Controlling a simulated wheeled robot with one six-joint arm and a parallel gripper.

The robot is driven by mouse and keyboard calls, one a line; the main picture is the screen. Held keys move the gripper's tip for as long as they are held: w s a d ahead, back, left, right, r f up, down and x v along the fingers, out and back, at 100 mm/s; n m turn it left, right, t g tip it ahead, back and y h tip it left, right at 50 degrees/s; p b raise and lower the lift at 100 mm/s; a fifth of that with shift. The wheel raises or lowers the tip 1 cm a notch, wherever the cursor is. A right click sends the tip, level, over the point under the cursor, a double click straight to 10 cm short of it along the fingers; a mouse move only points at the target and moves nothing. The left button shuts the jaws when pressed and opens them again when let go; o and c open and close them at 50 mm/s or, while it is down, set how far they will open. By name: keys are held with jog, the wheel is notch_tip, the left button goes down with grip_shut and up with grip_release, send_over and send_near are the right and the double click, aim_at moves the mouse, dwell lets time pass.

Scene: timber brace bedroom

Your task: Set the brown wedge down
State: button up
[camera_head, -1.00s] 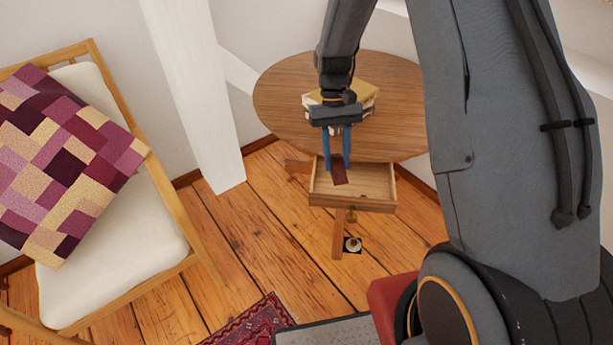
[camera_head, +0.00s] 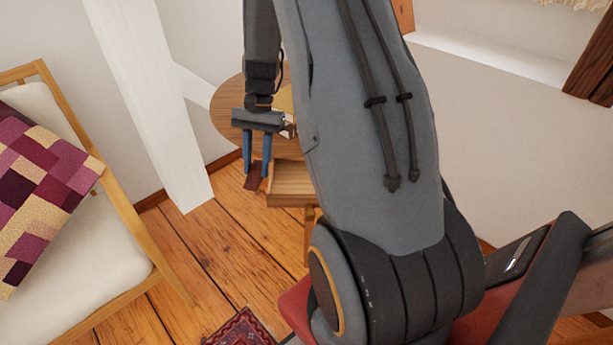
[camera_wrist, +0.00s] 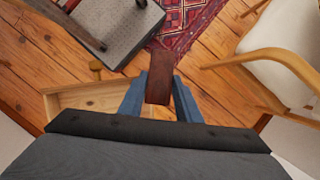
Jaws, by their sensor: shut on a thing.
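The brown wedge (camera_head: 254,183) is a small dark reddish-brown block. My gripper (camera_head: 256,170) is shut on it, with the blue fingers pointing down. In the head view the wedge shows at the left side of the open drawer (camera_head: 290,190), against the floorboards. In the wrist view the wedge (camera_wrist: 160,78) sits between the two blue fingers (camera_wrist: 159,98), and the empty-looking drawer (camera_wrist: 85,100) is to the left. Its height above the floor cannot be told.
The round wooden table (camera_head: 226,112) stands behind my gripper, partly hidden by my arm, with books (camera_head: 284,100) on it. A white post (camera_head: 155,100) and a cushioned chair (camera_head: 90,245) are to the left. A red patterned rug (camera_head: 240,330) lies in front. Bare floorboards (camera_head: 215,240) lie between.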

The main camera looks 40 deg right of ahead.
jog(key=s+d+f+m+t+b, duration=0.1)
jog(key=s+d+m+t+b, duration=0.2)
jog(key=d+m, duration=0.5)
jog(key=s+d+m+t+b, duration=0.2)
jog(key=d+m, duration=0.5)
jog(key=d, duration=0.2)
notch_tip(320, 180, down, 10)
jog(key=shift+s+r, duration=0.15)
jog(key=shift+r, duration=0.1)
jog(key=shift+f, duration=0.15)
jog(key=o, duration=1)
